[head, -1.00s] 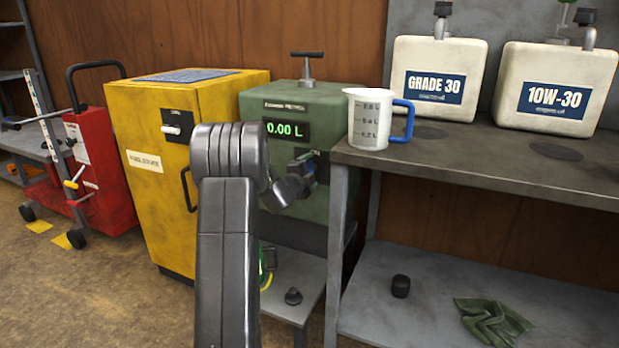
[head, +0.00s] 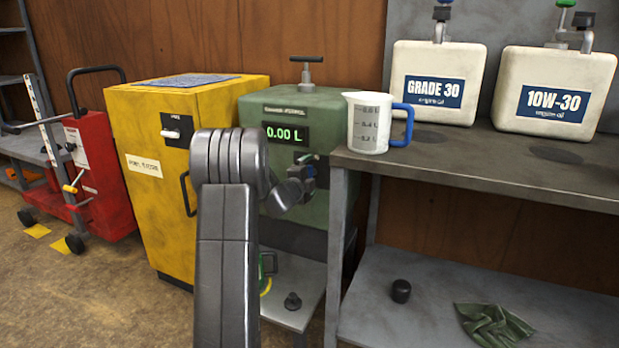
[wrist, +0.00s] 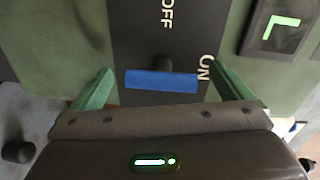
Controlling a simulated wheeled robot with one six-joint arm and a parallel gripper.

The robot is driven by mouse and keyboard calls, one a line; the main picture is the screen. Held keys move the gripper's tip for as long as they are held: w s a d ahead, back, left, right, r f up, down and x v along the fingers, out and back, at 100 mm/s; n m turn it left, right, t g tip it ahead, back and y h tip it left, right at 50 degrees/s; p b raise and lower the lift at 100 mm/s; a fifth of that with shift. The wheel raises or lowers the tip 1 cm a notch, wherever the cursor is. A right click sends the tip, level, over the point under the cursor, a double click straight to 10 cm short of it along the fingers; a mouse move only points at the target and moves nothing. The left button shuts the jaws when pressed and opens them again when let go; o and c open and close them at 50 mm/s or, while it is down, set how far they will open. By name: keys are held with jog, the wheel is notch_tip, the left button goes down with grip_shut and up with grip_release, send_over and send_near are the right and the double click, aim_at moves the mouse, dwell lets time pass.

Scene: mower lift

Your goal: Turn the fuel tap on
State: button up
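The green fuel dispenser (head: 290,115) stands between the yellow cabinet and the bench, its display reading 0.00 L. In the wrist view, the blue tap handle (wrist: 160,82) lies across the picture in front of a black plate (wrist: 135,45) marked OFF and ON. ON is close to the handle's right end; OFF is above it. My gripper (wrist: 163,76) is open, with one green finger off each end of the handle and a gap on both sides. In the head view, my gripper (head: 308,172) is at the dispenser's front, and my arm hides part of it.
A measuring jug (head: 369,125) with a blue handle stands on the bench edge (head: 480,165), just right of the dispenser. The yellow cabinet (head: 150,190) is close on the left. A black cap (head: 401,290) and green cloth (head: 490,323) lie on the lower shelf.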

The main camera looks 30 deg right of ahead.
jog(key=f+p+v, duration=0.1)
jog(key=p+v, duration=0.1)
jog(key=v, duration=1.1)
jog(key=shift+s+a+r, duration=0.2)
jog(key=shift+a+r, duration=0.15)
jog(key=shift+r, duration=0.1)
jog(key=b+x, duration=0.2)
jog(key=x, duration=1.1)
jog(key=shift+w+d, duration=0.25)
jog(key=shift+d, duration=0.1)
jog(key=shift+r, duration=0.1)
jog(key=shift+a, duration=0.1)
